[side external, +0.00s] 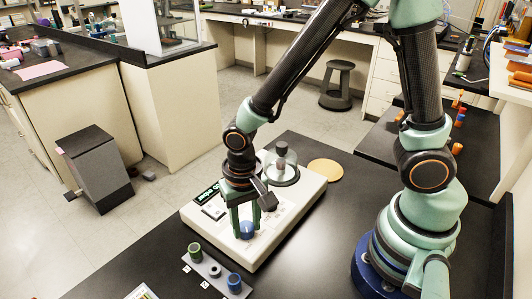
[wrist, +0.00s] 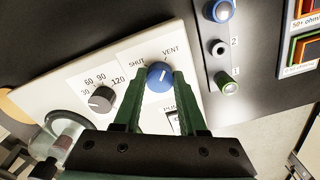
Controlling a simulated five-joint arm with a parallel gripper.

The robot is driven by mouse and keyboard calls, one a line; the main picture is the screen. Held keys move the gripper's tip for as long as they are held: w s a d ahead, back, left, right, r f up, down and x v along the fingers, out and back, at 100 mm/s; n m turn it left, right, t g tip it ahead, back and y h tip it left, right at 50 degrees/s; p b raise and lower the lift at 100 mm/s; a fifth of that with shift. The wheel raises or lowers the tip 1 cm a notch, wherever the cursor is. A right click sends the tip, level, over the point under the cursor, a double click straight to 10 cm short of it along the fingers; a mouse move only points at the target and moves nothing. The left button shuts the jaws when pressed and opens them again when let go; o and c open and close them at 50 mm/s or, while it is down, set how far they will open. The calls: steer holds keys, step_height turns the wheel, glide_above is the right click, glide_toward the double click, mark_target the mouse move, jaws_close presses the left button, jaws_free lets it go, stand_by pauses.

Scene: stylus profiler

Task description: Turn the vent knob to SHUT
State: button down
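The vent knob (wrist: 158,77) is blue with a white pointer line, on the pale panel of the instrument (side external: 285,215). In the wrist view the line points up and slightly right, nearer the VENT label (wrist: 171,52) than the SHUT label (wrist: 137,65). The knob also shows low between my fingers in the side view (side external: 246,231). My gripper (wrist: 159,82) points down over the panel, with one green finger on each side of the knob. The fingers are spread apart; the right one looks very close to the knob, and contact is unclear.
A grey dial (wrist: 102,99) with numbers sits left of the vent knob in the wrist view. A grey holder (side external: 212,272) with green and blue capped parts stands in front of the instrument. A clear dome (side external: 281,168) stands on its far end.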

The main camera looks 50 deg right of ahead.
steer(key=shift+n, duration=0.3)
steer(key=n, duration=0.3)
steer(key=shift+n, duration=0.3)
steer(key=n, duration=0.3)
steer(key=shift+d+n, duration=0.1)
steer(key=shift+n, duration=0.2)
steer(key=n, duration=0.4)
steer(key=shift+n, duration=0.3)
steer(key=shift+d+n, duration=0.1)
steer(key=shift+n, duration=1.7)
steer(key=shift+c, duration=2.3)
jaws_free()
steer(key=shift+w+r, duration=0.1)
